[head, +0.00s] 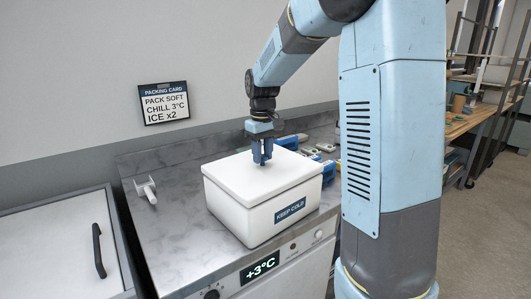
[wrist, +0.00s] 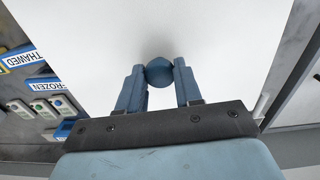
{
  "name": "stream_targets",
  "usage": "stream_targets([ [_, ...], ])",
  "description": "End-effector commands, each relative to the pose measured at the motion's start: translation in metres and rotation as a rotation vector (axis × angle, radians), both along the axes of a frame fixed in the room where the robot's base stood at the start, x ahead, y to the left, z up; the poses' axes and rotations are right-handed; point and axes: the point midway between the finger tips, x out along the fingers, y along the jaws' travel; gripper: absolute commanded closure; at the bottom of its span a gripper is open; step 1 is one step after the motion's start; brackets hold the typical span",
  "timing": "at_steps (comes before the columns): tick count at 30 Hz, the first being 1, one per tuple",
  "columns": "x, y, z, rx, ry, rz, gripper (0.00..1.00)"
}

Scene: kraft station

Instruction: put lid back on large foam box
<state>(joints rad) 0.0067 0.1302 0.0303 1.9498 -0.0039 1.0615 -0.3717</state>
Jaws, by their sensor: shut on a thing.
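The large white foam box (head: 258,212) with a "KEEP COLD" label stands on the grey counter. Its white lid (head: 232,174) lies over the top of the box and looks level; a thin seam shows between lid and box. My gripper (head: 262,158) points down over the lid's middle. In the wrist view my gripper (wrist: 159,78) is shut on the lid's round blue knob (wrist: 159,70), one finger on each side. The lid (wrist: 220,40) fills most of that view. The lid's far edges are partly hidden by my arm in the head view.
Behind the box are blue bins (head: 326,170) and small packs; the wrist view shows "THAWED" (wrist: 18,60) and "FROZEN" (wrist: 44,86) labels. A white handled tool (head: 146,190) lies on the counter's left. A packing card (head: 164,103) hangs on the wall. The counter left of the box is mostly clear.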

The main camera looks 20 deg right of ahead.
Motion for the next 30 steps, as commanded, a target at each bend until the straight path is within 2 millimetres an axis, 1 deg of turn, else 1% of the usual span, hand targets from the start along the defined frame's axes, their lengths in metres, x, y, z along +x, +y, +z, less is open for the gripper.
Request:
stream_targets([
  [16, -0.0045, -0.0014, 0.0017, 0.000, 0.000, -0.001, 1.00],
  [30, -0.0045, -0.0018, 0.0016, 0.000, 0.000, -0.002, 1.00],
])
